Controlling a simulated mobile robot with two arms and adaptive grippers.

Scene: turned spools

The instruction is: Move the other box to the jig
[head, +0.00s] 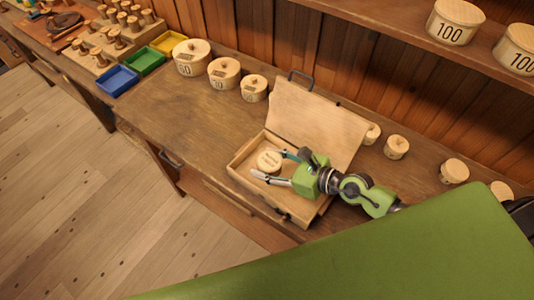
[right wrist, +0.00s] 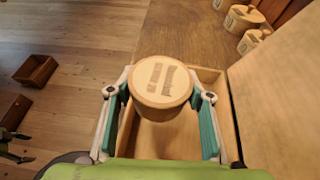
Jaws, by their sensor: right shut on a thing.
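My right gripper (head: 270,163) is shut on a small round wooden box (head: 269,160) with a label on its lid. In the right wrist view the box (right wrist: 162,84) sits upright between the fingertips. It is over or inside an open wooden case (head: 243,178) whose lid (head: 315,123) stands raised behind it; I cannot tell whether it touches the case floor. Three round lidded boxes, large (head: 191,58), middle (head: 224,73) and small (head: 254,88), stand in a row at the back of the bench. I cannot tell which thing is the jig.
Blue (head: 117,80), green (head: 145,60) and yellow (head: 167,43) trays lie left of the round boxes, near several turned spools (head: 115,38). Smaller round pots (head: 396,147) stand right of the case. Bench (head: 185,115) left of the case is clear. A shelf (head: 400,25) overhangs the back.

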